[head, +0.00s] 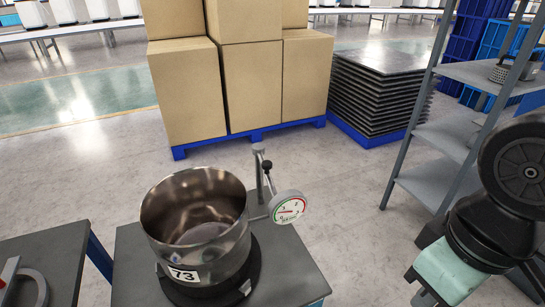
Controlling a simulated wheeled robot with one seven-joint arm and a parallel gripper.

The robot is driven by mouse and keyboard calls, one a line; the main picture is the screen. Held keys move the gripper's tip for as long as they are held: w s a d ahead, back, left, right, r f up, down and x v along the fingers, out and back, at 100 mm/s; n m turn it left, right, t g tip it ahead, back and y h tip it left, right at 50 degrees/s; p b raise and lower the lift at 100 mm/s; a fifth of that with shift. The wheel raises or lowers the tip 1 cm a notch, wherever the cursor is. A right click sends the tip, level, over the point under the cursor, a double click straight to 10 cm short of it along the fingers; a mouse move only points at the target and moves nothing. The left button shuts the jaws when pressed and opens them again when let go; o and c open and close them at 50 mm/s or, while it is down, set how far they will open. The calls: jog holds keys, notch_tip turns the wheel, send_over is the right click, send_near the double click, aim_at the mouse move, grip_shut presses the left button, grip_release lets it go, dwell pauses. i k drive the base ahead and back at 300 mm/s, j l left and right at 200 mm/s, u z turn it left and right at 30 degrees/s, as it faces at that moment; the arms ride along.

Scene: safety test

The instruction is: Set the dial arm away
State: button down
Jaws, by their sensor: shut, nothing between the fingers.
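A dial gauge (289,207) with a round white face and red and green marks sits on a grey arm (265,175) on the small table. The arm stands just right of a shiny steel pot (200,215) and joins an upright post with a dark knob. The dial faces toward me and is beside the pot, not over its opening. The pot is open, looks empty inside and has a "73" label. My gripper (424,291) is at the lower right, well right of the dial and apart from it. It is shut and empty, its tips partly hidden.
The pot stands on a black base (215,289) on the grey table (292,277). Another table (50,255) is at left with a red and grey item. A metal shelf (445,140) stands at right. Boxes (245,80) on a blue pallet are behind. Floor between is clear.

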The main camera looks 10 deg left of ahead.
aim_at(285, 207)
jog(key=u, duration=1.6)
jog(key=i+l, duration=0.1)
jog(key=i, duration=0.35)
